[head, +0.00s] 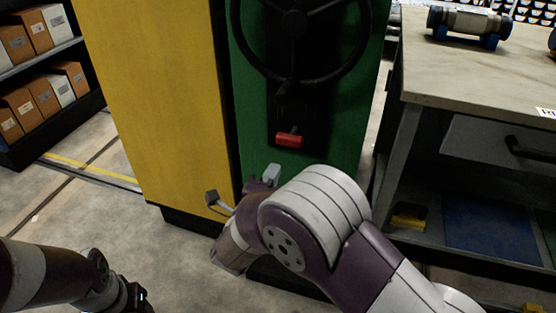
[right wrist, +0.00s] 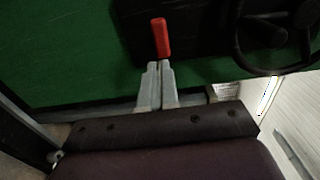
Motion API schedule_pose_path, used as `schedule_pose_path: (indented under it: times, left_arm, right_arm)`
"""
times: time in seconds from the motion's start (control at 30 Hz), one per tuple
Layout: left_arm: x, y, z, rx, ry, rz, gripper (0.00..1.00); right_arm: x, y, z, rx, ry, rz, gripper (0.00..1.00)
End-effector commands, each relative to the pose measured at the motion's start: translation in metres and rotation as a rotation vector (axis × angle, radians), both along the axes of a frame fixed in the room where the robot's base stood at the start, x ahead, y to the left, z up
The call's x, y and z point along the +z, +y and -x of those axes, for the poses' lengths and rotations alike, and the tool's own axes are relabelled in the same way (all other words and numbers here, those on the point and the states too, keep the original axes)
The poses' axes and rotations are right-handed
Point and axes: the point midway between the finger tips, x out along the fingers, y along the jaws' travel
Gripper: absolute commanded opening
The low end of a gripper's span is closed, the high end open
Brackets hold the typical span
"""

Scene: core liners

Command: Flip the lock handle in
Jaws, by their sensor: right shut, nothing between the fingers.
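The lock handle is a short red grip (head: 289,140) on a black plate on the green face of a cabinet, below a black handwheel. It also shows in the right wrist view (right wrist: 160,38), straight beyond my fingertips. My right gripper (head: 272,172) is just below and left of the handle in the head view, partly hidden by my own arm. In the right wrist view its two grey fingers (right wrist: 160,66) are together with nothing between them, tips close under the red grip; I cannot tell whether they touch it.
The black handwheel (head: 295,22) sits above the handle. The cabinet's yellow side (head: 165,100) is at left. A workbench (head: 470,80) with a cylindrical part (head: 470,22) on top stands close at right. A shelf of boxes (head: 40,105) is far left, with open floor between.

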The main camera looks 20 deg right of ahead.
Motion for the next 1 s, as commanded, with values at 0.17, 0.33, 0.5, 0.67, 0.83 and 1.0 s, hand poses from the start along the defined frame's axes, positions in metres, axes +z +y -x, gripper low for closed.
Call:
schedule_pose_path:
  times: [0.17, 0.33, 0.5, 0.67, 0.83, 1.0]
  left_arm:
    - [0.01, 0.0, 0.0, 0.0, 0.0, 0.0, 0.57]
    - [0.012, 0.0, 0.0, 0.0, 0.0, 0.0, 0.57]
    - [0.012, 0.0, 0.0, 0.0, 0.0, 0.0, 0.57]
    - [0.012, 0.0, 0.0, 0.0, 0.0, 0.0, 0.57]
    - [0.012, 0.0, 0.0, 0.0, 0.0, 0.0, 0.57]
    - [0.012, 0.0, 0.0, 0.0, 0.0, 0.0, 0.57]
  right_arm:
    - [0.002, 0.019, 0.025, 0.005, 0.001, 0.001, 0.0]
    - [0.001, 0.025, 0.037, 0.001, 0.0, 0.0, 0.0]
    - [0.0, 0.026, 0.038, 0.0, 0.0, 0.0, 0.0]
    - [0.0, 0.025, 0.038, 0.0, 0.0, 0.0, 0.0]
    - [0.0, 0.025, 0.038, 0.0, 0.001, 0.001, 0.0]
    - [-0.04, 0.053, 0.029, 0.184, 0.277, 0.118, 0.0]
